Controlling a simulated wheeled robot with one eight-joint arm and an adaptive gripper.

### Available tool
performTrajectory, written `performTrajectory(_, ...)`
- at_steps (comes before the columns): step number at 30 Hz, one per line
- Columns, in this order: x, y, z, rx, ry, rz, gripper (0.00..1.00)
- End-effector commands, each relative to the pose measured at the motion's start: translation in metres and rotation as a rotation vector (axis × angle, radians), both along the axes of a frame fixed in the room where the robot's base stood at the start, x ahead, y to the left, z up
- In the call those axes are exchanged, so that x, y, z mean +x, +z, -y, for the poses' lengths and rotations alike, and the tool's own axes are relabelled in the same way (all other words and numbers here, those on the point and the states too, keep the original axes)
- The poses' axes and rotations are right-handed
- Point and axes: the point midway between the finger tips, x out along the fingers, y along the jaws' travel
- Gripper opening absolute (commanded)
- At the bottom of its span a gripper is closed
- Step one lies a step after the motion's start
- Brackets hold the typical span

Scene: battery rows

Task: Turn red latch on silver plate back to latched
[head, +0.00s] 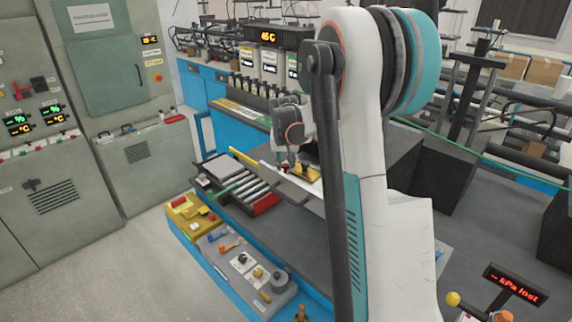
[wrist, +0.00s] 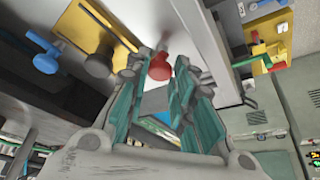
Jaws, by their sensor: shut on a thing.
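The red latch (wrist: 160,68) shows in the wrist view between the tips of my gripper (wrist: 161,72), which is shut on it. In the head view a small red spot, likely this latch (head: 285,169), shows under my gripper (head: 288,160) at the edge of the workbench. A pale silver plate (wrist: 207,35) lies beside the latch in the wrist view. The fingers hide part of the latch's base, so its exact angle cannot be told.
A roller tray (head: 240,187) and a yellow box (head: 188,212) stand left in the head view.

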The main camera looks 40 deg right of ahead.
Motion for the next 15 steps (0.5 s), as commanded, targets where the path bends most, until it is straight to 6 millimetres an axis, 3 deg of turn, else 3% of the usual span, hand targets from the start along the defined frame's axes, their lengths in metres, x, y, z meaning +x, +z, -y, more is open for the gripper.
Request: performTrajectory(15, 0.0030, 0.0000, -0.0027, 0.001, -0.329, 0.001, 0.00)
